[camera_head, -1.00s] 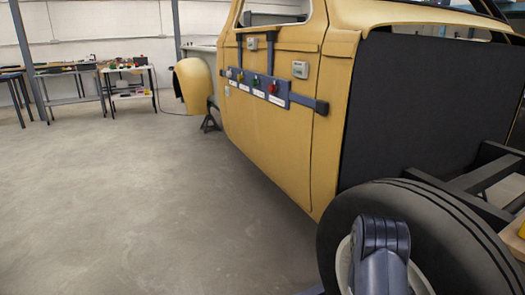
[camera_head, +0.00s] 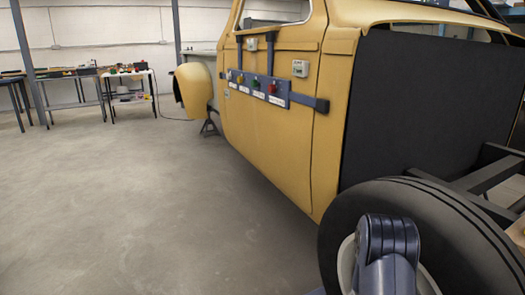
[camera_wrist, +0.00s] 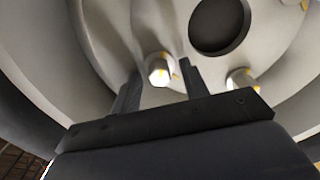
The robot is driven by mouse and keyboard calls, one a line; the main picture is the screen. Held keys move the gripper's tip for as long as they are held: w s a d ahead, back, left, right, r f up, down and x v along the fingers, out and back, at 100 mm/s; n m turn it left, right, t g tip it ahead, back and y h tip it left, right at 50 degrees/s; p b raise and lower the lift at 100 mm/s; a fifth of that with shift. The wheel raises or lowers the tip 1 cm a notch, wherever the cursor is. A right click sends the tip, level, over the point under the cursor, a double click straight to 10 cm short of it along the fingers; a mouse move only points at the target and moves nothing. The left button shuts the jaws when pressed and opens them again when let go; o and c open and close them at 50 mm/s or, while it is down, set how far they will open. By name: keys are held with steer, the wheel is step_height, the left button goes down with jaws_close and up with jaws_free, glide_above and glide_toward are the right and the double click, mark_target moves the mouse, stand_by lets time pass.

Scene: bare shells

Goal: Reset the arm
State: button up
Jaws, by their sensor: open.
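In the wrist view my gripper (camera_wrist: 158,84) is open, its two dark fingers apart and pointing at a pale wheel rim (camera_wrist: 130,20). A wheel nut (camera_wrist: 159,69) shows between the fingertips; I cannot tell whether the fingers touch it. A second nut (camera_wrist: 243,80) lies to the right of the fingers. In the head view part of my arm (camera_head: 387,240) stands in front of the wheel's black tyre (camera_head: 440,225); my gripper is hidden there.
A yellow car body (camera_head: 270,130) with a button panel (camera_head: 258,87) on its door stands beside the wheel. Dark frame rails (camera_head: 470,175) lie behind the tyre. The concrete floor (camera_head: 120,210) to the left is clear up to the workbenches (camera_head: 75,90).

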steer(key=shift+m, duration=1.4)
steer(key=shift+b, duration=0.3)
